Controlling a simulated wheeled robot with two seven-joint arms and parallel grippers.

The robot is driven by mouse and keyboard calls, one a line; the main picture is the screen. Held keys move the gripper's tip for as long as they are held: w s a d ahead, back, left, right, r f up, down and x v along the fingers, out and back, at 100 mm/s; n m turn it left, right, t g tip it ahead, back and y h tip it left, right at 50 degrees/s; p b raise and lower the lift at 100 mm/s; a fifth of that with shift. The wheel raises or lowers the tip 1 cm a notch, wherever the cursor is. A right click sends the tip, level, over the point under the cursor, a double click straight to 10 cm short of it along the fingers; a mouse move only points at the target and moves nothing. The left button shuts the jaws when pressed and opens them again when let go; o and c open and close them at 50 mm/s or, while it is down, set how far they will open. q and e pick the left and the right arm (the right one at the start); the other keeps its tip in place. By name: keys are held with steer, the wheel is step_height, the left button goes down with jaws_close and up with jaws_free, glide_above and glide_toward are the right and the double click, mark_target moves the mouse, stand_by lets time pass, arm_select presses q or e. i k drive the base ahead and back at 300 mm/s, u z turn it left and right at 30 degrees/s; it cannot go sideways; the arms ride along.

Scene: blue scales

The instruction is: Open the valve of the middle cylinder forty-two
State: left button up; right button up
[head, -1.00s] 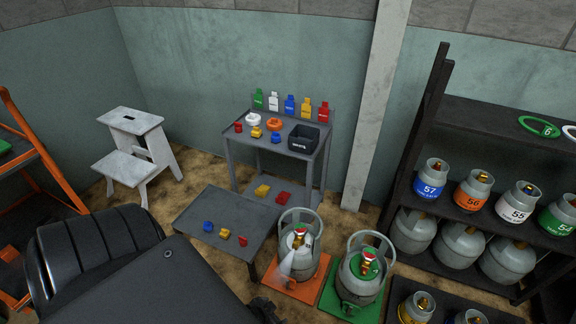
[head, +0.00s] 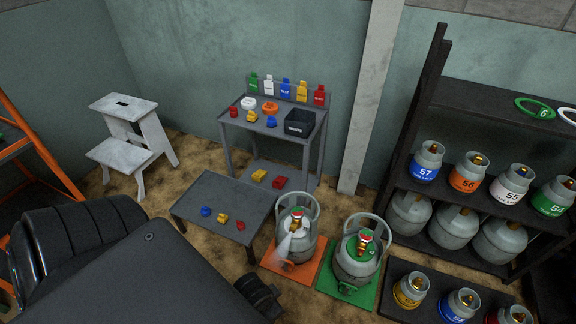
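No number forty-two is readable on any cylinder. Three small grey cylinders stand in a black tray (head: 395,308) at the lower right: one with a yellow band (head: 410,288), a middle one with a blue band (head: 459,304) and one with a red band (head: 508,315), cut by the picture edge. Brass valves show on top; the band numbers are too small to read. Two larger cylinders stand on scales: one (head: 303,248) on an orange plate (head: 276,262), with a pale streak at its front, and one (head: 353,264) on a green plate (head: 332,286). Neither gripper is in view.
A black rack (head: 398,182) at right holds cylinders marked 57, 56, 55 and 54. A grey table (head: 228,125) holds coloured parts and a black bin (head: 299,122). A low grey table (head: 222,186) and white step stool (head: 128,150) stand left. My dark body fills the lower left.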

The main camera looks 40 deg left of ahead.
mark_target(298, 212)
steer(key=u, duration=1.2)
steer(key=k, duration=0.35)
steer(key=z, duration=1.3)
